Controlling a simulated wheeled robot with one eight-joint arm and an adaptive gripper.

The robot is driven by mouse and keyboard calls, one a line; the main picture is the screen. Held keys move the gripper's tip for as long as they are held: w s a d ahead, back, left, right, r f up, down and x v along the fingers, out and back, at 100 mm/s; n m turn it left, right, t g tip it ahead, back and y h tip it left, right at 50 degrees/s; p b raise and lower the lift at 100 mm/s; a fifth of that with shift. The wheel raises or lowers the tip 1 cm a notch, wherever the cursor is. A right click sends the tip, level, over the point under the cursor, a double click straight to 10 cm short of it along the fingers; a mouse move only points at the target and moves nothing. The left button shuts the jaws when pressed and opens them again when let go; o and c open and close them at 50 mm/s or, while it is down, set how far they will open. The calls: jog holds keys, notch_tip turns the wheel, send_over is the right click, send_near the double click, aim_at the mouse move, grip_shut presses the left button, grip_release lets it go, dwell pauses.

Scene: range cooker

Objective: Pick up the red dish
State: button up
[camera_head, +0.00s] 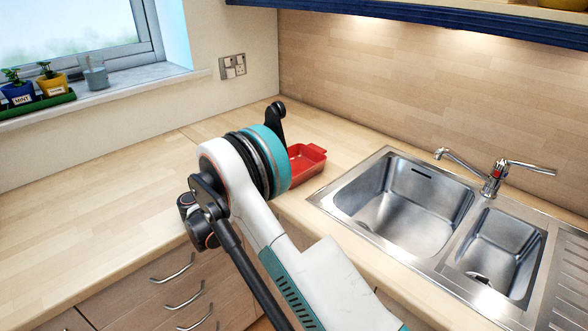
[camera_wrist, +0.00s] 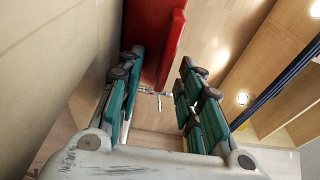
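The red dish (camera_head: 307,165) is a rectangular tray with handle tabs. It sits on the wooden worktop left of the sink in the head view, and my arm hides its left part. In the wrist view the red dish (camera_wrist: 172,45) shows as a red wall at the top, close beside the left finger. My gripper (camera_wrist: 160,72) is open, with a clear gap between the dish and the right finger. I cannot tell whether the left finger touches the dish.
A steel double sink (camera_head: 410,205) with a tap (camera_head: 493,180) is to the right of the dish. A wall socket (camera_head: 232,66) is on the back wall. Potted plants (camera_head: 35,85) stand on the windowsill at left. The worktop (camera_head: 90,220) at left is clear.

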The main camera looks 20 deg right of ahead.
grip_shut()
jog(key=shift+r, duration=0.1)
